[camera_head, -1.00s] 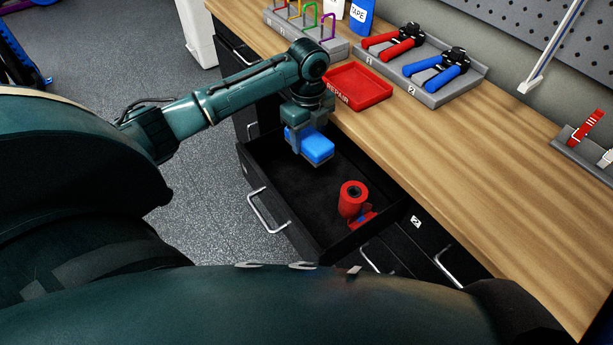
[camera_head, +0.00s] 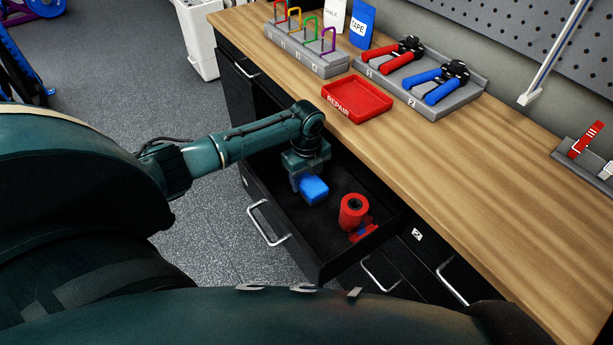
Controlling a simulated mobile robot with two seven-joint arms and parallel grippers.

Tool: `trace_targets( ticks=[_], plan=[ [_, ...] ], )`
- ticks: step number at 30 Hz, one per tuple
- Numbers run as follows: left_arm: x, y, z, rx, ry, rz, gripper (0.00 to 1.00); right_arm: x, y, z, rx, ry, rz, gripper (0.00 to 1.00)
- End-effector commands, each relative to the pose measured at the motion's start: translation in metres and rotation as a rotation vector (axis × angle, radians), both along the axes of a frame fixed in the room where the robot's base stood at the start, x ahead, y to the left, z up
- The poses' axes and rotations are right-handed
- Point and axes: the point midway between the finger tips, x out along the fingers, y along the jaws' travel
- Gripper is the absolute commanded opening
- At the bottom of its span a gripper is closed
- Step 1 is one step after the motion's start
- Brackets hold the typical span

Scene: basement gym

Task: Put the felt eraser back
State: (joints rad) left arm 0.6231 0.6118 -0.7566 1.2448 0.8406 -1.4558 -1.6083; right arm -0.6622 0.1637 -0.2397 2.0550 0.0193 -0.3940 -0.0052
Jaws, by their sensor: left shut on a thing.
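The felt eraser (camera_head: 314,190) is a blue block in the head view. My left gripper (camera_head: 304,182) is shut on it and holds it low inside the open black drawer (camera_head: 283,222), toward the drawer's back left. I cannot tell whether the eraser touches the drawer floor. The gripper's fingers partly cover the eraser. My right gripper is not in view.
A red roll (camera_head: 352,211) stands in the drawer's right part, beside a small red and blue item (camera_head: 363,230).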

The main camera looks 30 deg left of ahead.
Motion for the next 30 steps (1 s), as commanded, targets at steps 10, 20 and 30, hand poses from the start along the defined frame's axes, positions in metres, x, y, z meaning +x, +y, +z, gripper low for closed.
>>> trace_targets(
  ticks=[10,20,30],
  plan=[
    [0.0,0.0,-0.003,0.001,0.0,0.001,0.59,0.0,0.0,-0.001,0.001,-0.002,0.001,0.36],
    [0.0,0.0,-0.002,0.0,0.0,0.001,0.74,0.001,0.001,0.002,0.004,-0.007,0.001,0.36],
    [0.001,0.001,0.028,0.001,-0.005,0.001,0.74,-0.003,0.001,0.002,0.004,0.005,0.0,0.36]
  ],
)
